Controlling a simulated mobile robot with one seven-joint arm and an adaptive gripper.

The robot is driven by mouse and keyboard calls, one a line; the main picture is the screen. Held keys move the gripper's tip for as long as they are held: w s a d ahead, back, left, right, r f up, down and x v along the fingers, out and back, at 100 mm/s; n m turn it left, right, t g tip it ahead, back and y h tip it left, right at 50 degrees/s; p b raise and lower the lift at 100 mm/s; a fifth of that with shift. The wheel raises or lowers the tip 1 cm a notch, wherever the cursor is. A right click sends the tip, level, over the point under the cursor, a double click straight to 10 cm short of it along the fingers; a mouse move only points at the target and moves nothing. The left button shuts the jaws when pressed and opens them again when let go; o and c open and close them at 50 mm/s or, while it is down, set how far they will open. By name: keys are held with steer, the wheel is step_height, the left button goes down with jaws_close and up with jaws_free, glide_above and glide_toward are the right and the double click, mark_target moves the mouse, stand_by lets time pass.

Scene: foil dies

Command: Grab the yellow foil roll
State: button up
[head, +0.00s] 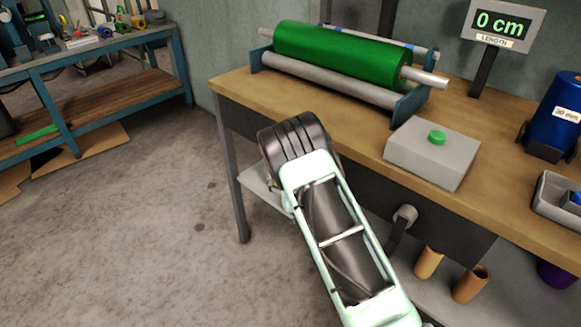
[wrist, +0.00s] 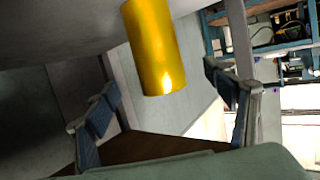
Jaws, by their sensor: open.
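The yellow foil roll (wrist: 155,50) is a shiny yellow cylinder in the upper middle of the wrist view, its far end cut off by the top edge. My gripper (wrist: 161,82) is open, with one finger on each side of the picture. The roll lies in line with the gap between the fingers, and no finger visibly touches it. I cannot tell the exact distance to it. In the head view my arm reaches to the front of the workbench, and neither my gripper nor this roll can be made out there.
The workbench (head: 240,92) carries a green roll on a stand (head: 340,52), a grey box with a green button (head: 420,163) and a display reading 0 cm (head: 497,24). Orange-brown rolls (head: 428,262) stand on its lower shelf (head: 415,292). Open floor (head: 120,235) lies left.

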steer(key=shift+d+f+b+x, duration=0.1)
steer(key=shift+b+x, duration=0.9)
steer(key=shift+x, duration=1.7)
steer(key=shift+d+f+b+x, duration=0.1)
steer(key=shift+b+x, duration=0.85)
steer(key=shift+x, duration=1.7)
steer(key=shift+c, duration=0.4)
steer(key=c, duration=1.5)
steer(key=shift+r, duration=0.15)
steer(key=shift+c, duration=0.5)
steer(key=shift+w+r, duration=0.1)
